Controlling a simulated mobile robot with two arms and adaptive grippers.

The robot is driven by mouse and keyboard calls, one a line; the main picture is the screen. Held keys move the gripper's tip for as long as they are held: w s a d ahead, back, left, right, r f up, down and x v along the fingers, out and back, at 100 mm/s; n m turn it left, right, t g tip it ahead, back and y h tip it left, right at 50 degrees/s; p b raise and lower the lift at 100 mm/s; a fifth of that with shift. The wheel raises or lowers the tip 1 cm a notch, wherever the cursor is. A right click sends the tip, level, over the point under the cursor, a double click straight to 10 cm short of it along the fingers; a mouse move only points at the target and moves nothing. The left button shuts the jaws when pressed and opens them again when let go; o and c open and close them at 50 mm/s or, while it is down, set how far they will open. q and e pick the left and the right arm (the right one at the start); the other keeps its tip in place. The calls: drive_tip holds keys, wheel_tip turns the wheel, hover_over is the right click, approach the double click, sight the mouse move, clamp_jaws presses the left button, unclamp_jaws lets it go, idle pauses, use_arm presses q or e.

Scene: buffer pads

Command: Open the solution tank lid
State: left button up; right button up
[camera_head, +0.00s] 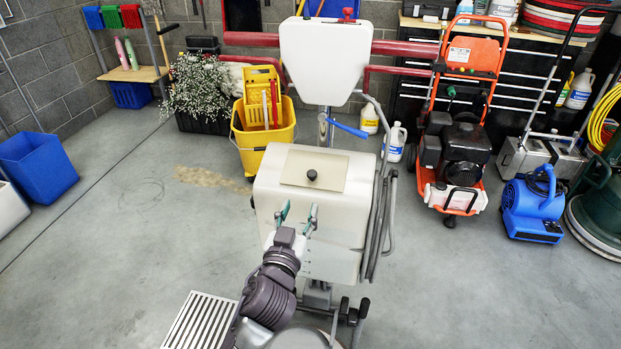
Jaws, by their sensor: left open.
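The solution tank (345,215) is a cream-white box on a wheeled machine in the middle of the head view. Its lid (330,183) is a flat beige panel on the top face, and it looks closed. A small dark knob (312,175) stands up from the lid. My left gripper (298,213) is open and empty, with its two teal-padded fingers apart. It shows just in front of the lid, near the tank's front upper edge, with the knob beyond the fingertips. I cannot tell if it touches the tank. My right gripper is not in view.
Grey hoses (384,215) hang along the tank's right side, and a white upper tank (325,60) rises behind it. A yellow mop bucket (262,140) stands behind left. An orange pressure washer (466,130) and a blue blower (534,208) stand right.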

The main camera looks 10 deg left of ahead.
sight(311, 178)
use_arm(q)
drive_tip(key=w, duration=1.2)
drive_tip(key=shift+w+f, duration=0.1)
clamp_jaws()
